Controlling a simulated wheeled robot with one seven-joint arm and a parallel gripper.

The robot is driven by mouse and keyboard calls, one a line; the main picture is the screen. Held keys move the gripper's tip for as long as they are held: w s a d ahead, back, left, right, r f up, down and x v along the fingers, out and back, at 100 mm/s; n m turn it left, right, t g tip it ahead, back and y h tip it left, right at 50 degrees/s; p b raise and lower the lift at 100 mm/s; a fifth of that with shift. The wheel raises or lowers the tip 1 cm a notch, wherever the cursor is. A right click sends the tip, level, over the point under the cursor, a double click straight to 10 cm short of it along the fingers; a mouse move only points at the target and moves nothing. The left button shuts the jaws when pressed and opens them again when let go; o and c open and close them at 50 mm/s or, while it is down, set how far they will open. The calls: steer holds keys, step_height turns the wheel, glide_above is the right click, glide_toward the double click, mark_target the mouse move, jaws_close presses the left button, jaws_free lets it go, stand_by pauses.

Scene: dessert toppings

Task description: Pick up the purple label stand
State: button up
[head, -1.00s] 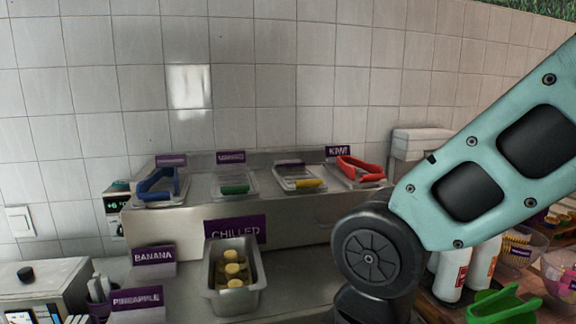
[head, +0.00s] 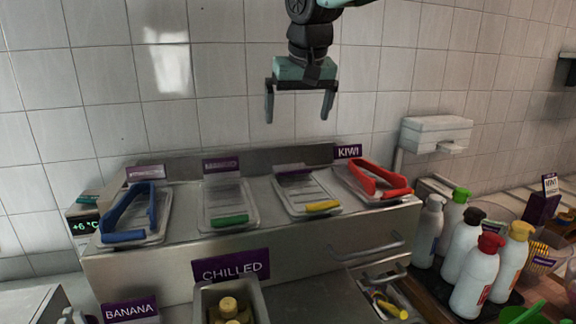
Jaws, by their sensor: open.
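Several purple labels are in view, and I cannot tell which one is the task's stand. A KIWI label (head: 348,152) stands at the back right of the steel counter unit, with smaller labels at its back left (head: 147,172), middle (head: 221,165) and right of middle (head: 296,171). A CHILLED label (head: 231,268) is at the front, and a BANANA label (head: 129,310) is at lower left. A purple stand with a MINT card (head: 541,207) is at far right. My gripper (head: 298,117) is open and empty, pointing down above the back of the unit, apart from every label.
Lidded trays carry blue (head: 128,214), green (head: 230,220), yellow (head: 323,206) and red tongs (head: 374,179) on the steel unit (head: 250,249). A metal pan (head: 262,306) is in front. Several squeeze bottles (head: 474,277) crowd the right. A tiled wall is behind.

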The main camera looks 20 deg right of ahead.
steer(key=p, duration=0.4)
glide_above(290, 168)
steer(key=s, duration=0.3)
steer(key=f, duration=1)
steer(key=shift+w, duration=0.25)
steer(key=p+x, duration=0.2)
steer(key=x, duration=0.1)
steer(key=shift+w+f, duration=0.2)
steer(key=shift+f, duration=0.1)
steer(key=shift+w+f+p, duration=0.25)
steer(key=shift+f+p, duration=0.1)
steer(key=shift+f, duration=0.3)
steer(key=c, duration=1.1)
steer(key=shift+r, duration=0.1)
steer(key=shift+c, duration=0.2)
